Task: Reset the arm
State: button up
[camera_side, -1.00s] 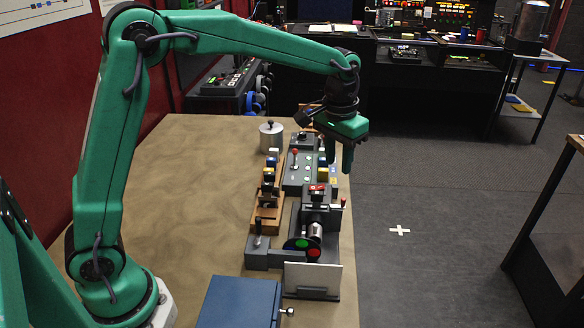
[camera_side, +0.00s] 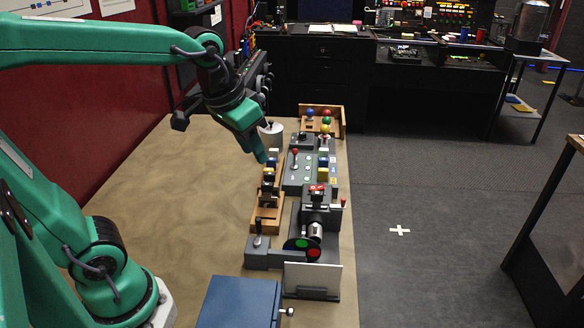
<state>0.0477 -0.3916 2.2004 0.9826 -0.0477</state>
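My green arm reaches in from the left, with its upper link high and nearly level. My gripper (camera_side: 261,157) hangs in the air near the far part of the bench, pointing down and slightly right. It appears just in front of the silver canister (camera_side: 272,133) and near the wooden rack (camera_side: 266,222). Only one finger shows clearly, so its opening cannot be judged. No held object is visible. The grey-green button panel (camera_side: 298,172) with a red-knobbed lever lies just right of the gripper.
The tan bench (camera_side: 180,190) is clear on its left side. A device with a red and green disc (camera_side: 303,247), a white plate (camera_side: 312,278) and a blue box (camera_side: 240,303) stand toward the front. A wooden tray with coloured balls (camera_side: 322,119) stands at the far end.

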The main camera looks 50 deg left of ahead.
jog(key=s+a+f+t, duration=0.1)
jog(key=s+f, duration=0.1)
jog(key=s, duration=0.6)
jog(key=shift+a+f+t, duration=0.2)
jog(key=shift+f+t, duration=0.1)
